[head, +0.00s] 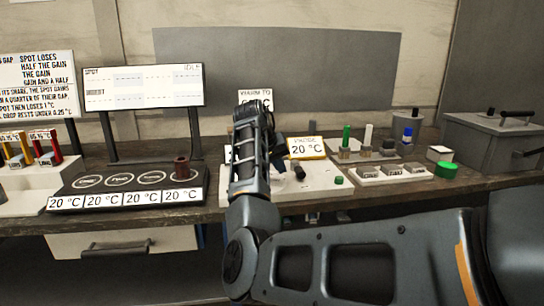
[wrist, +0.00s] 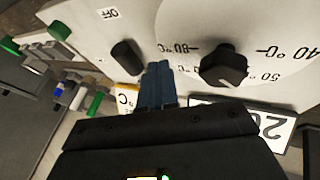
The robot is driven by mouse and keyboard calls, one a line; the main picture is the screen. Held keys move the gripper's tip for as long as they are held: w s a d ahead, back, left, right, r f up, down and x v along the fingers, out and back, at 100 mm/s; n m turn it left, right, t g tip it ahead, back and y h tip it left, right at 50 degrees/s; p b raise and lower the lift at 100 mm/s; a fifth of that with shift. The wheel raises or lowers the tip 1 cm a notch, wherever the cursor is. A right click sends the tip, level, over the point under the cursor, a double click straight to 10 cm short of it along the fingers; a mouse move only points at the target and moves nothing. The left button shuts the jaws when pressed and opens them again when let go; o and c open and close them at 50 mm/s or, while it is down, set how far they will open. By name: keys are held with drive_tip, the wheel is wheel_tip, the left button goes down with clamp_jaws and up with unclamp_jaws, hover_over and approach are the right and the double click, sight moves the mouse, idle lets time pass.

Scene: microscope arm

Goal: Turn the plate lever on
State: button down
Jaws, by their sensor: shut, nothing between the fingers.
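In the wrist view, a short black lever (wrist: 128,55) stands on the pale plate panel beside a label reading OFF (wrist: 107,13). A larger black dial knob (wrist: 222,68) sits to its right, ringed by temperature marks. My gripper (wrist: 158,70) has its blue fingers closed together with nothing between them. The fingertips are over the panel between lever and dial, very close to the lever; I cannot tell whether they touch it. In the head view, a small black part (head: 300,172), probably the lever, shows beside my arm, which hides much of the panel.
A yellow-framed display (head: 306,148) reads 20 °C behind the panel. Racks with green, white and blue items stand to the right, with a green cap (head: 446,170) and a grey box (head: 490,140) farther right.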

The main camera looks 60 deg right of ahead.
sight(298, 170)
drive_tip(key=shift+s+d+f, duration=0.2)
drive_tip(key=shift+s+d, duration=0.7)
drive_tip(key=shift+s, duration=0.25)
drive_tip(key=shift+s+d+r+p, duration=0.1)
drive_tip(key=shift+p, duration=0.3)
